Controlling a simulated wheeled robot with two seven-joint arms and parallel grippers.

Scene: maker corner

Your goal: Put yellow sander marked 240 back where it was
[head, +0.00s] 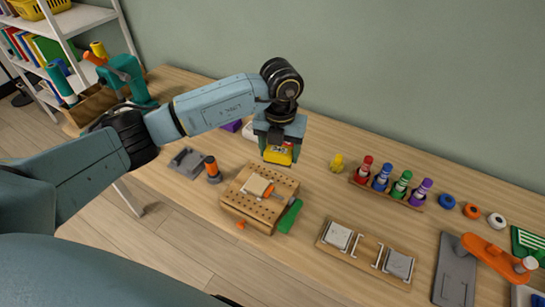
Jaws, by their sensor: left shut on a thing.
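My left gripper (279,147) is shut on a yellow sander (279,155) and holds it above the table, behind a perforated wooden block. Only the lower part of the sander shows below the fingers, with a dark and reddish patch; I cannot read its number. A wooden holder (350,258) lies at the front middle of the table. It carries a grey-topped pad (338,235) at its left and another (399,265) at its right, with an empty bracketed space between them. My right gripper is not in view.
The perforated block (237,205) bears a pale wood piece, with a green handle (289,216) beside it. A rack with red, blue, green and purple bottles (421,191) stands behind right. A grey tray (187,163) is left; an orange tool (492,256) is right.

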